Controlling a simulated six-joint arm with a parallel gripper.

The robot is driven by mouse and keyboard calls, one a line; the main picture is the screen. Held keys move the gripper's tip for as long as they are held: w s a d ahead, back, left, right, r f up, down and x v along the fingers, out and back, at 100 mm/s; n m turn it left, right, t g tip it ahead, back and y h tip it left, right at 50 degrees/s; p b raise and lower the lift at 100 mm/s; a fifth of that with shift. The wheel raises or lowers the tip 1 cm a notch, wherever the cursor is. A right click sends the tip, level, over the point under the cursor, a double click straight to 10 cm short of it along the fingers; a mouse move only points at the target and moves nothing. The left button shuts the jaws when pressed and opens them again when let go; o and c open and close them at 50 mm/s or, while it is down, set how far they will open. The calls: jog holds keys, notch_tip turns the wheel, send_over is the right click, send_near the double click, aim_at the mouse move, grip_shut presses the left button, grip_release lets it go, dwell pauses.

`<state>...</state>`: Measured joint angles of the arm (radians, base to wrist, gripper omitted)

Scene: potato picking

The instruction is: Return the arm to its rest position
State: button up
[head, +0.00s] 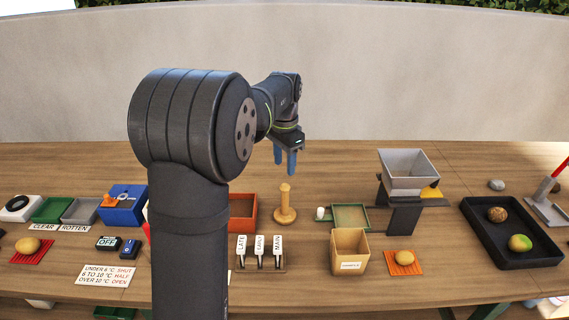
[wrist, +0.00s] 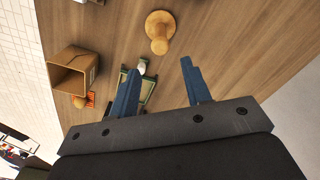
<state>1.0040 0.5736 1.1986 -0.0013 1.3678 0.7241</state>
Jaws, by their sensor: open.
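My gripper (head: 285,160) hangs above the table near its middle, fingers pointing down. In the wrist view my gripper (wrist: 162,90) has its two blue fingers apart with nothing between them. A wooden peg-like stand (head: 285,205) stands on the table below the gripper in the head view. The same wooden stand (wrist: 159,32) shows in the wrist view beyond the fingertips, clear of them. My arm rises in the foreground and hides part of the table behind it.
A grey hopper (head: 408,172) on a dark stand is right of my gripper. A tan box (head: 350,241), a green tray (head: 351,218) and labelled levers (head: 260,252) stand nearer the front. A black tray (head: 478,238) with two potatoes is at right. A blue box (head: 122,212) is at left.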

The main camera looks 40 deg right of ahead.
aim_at(284, 186)
notch_tip(284, 186, down, 12)
jog(key=shift+f, duration=0.1)
jog(key=shift+d+r, duration=0.1)
jog(key=shift+r, duration=1.7)
